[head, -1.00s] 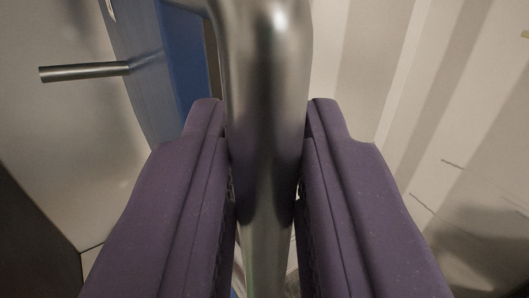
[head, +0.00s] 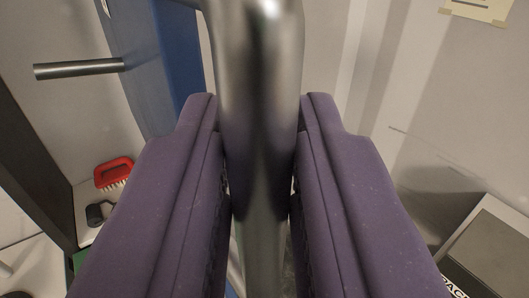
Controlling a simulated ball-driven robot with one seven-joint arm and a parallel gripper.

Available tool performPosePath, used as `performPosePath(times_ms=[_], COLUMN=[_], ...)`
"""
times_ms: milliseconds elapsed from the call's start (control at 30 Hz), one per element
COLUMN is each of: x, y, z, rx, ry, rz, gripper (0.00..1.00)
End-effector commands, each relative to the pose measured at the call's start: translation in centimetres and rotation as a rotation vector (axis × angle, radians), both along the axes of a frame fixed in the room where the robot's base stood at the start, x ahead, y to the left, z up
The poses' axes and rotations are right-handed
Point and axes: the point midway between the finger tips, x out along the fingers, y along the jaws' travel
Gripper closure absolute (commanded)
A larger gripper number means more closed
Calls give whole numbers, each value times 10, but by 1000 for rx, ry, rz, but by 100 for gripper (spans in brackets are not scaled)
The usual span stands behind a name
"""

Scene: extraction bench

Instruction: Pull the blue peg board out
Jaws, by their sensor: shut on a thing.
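The blue peg board (head: 180,55) stands upright at the upper left, behind my gripper. A metal peg (head: 78,69) sticks out from its face to the left. A thick, shiny metal bar handle (head: 259,75) runs down the middle of the view and bends toward the board at the top. My gripper (head: 259,140) has two purple fingers, one on each side of the bar, shut on it. The bar's lower end and much of the board are hidden by the fingers or outside the view.
A red brush (head: 113,172) and a dark object (head: 98,213) lie on a pale surface at the lower left. A dark upright edge (head: 30,150) stands at the far left. A grey-topped box (head: 490,250) is at the lower right. A paper note (head: 478,9) is on the wall.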

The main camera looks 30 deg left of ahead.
Motion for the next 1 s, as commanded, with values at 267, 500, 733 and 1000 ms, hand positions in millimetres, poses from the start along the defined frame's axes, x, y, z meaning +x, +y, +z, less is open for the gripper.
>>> performPosePath(times_ms=[267,500,733,1000], x=[-8,-9,-9,-10], y=[-21,-22,-23,-22], z=[1,-1,-1,0], rx=[-1,-1,-1,0], ry=[-1,-1,-1,-1], rz=[-1,-1,-2,-1], gripper=[100,100,62,62])
